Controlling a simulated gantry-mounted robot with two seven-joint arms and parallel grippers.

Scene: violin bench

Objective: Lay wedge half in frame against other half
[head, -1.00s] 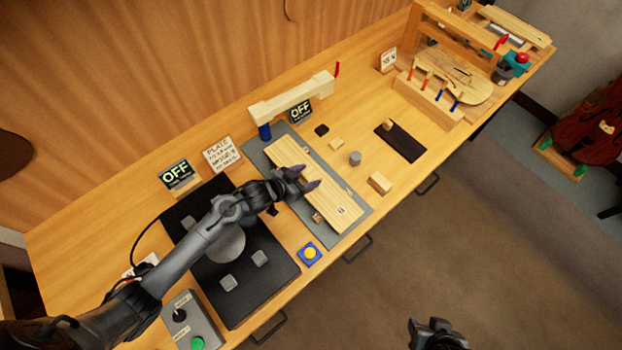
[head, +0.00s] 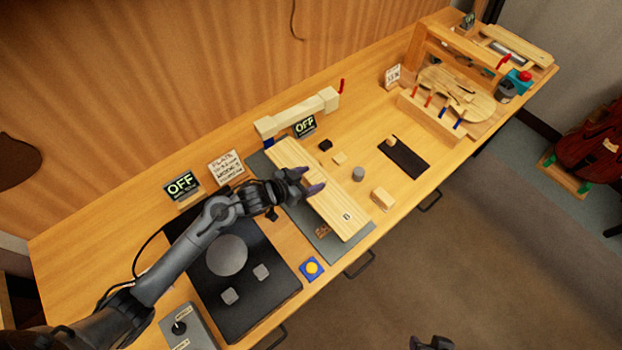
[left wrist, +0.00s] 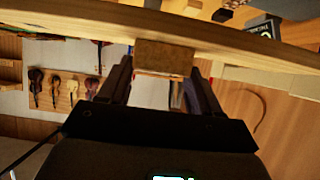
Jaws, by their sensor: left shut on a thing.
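A long pale wooden plank, the wedge half (head: 340,208), slants over the grey mat (head: 322,243) in the head view. In the left wrist view the wedge half (left wrist: 235,42) crosses the top, and a brown block (left wrist: 163,57) sits between my fingers. The wedge half looks raised above the mat. I cannot make out a separate second half; it may be hidden beneath. My right gripper (head: 432,343) shows only in part at the bottom edge, and its jaws cannot be read.
A pale clamp-like beam (head: 297,115) stands behind the mat. A black plate (head: 215,282) lies to the left, with a blue-and-yellow button (head: 311,268) beside it. A grey cylinder (head: 358,174) and a wooden block (head: 381,198) stand to the right.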

